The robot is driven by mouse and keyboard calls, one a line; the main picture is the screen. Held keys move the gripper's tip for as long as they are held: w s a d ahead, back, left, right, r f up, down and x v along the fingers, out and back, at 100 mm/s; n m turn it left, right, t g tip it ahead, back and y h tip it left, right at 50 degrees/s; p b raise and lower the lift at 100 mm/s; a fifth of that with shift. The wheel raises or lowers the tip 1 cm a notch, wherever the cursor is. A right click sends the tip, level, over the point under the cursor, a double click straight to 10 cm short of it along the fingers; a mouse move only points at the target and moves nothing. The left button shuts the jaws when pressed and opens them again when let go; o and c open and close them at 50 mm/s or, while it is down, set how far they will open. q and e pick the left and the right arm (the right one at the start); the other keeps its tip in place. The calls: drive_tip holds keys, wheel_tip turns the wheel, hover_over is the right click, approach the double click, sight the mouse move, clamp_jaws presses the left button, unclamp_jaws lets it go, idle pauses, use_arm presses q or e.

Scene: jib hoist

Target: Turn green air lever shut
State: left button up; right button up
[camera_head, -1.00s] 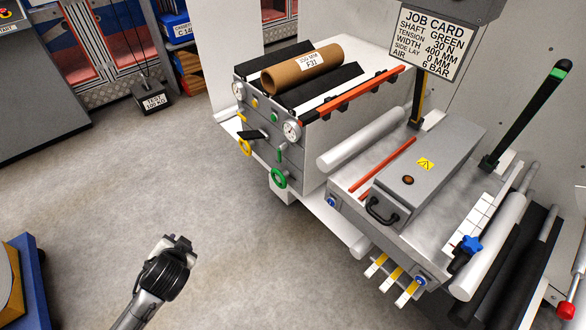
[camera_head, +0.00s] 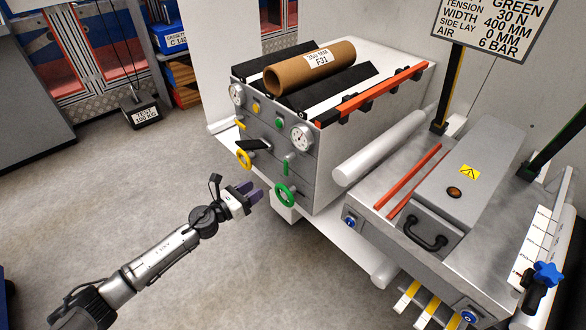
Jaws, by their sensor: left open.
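The green lever (camera_head: 285,168) is a small upright green bar on the front face of the grey cabinet, below the right dial and above a green ring handwheel (camera_head: 286,196). My left gripper (camera_head: 254,191) is open and empty. Its fingers point right toward the cabinet and appear left of the green ring and lower than the green lever. I see no contact with either. My right gripper is out of view.
The same face carries two dials (camera_head: 302,138), a black handle (camera_head: 256,145) and a yellow ring (camera_head: 244,158). A cardboard core (camera_head: 310,68) lies on top. A grey machine with a black handle (camera_head: 427,233) stands at right.

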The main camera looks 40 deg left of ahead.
sight(285, 169)
use_arm(q)
drive_tip(key=shift+m, duration=0.9)
drive_tip(key=w+b, duration=0.1)
drive_tip(key=w, duration=0.3)
drive_tip(key=w+d+b, duration=0.1)
drive_tip(key=w, duration=0.3)
drive_tip(key=w+d+b, duration=0.1)
drive_tip(key=w, duration=0.3)
drive_tip(key=shift+w+d+r, duration=0.1)
drive_tip(key=shift+w+d, duration=0.15)
drive_tip(key=shift+w, duration=0.6)
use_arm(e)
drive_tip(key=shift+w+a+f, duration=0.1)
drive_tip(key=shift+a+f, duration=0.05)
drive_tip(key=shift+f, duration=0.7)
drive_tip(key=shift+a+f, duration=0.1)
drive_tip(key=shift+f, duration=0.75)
use_arm(q)
clamp_jaws()
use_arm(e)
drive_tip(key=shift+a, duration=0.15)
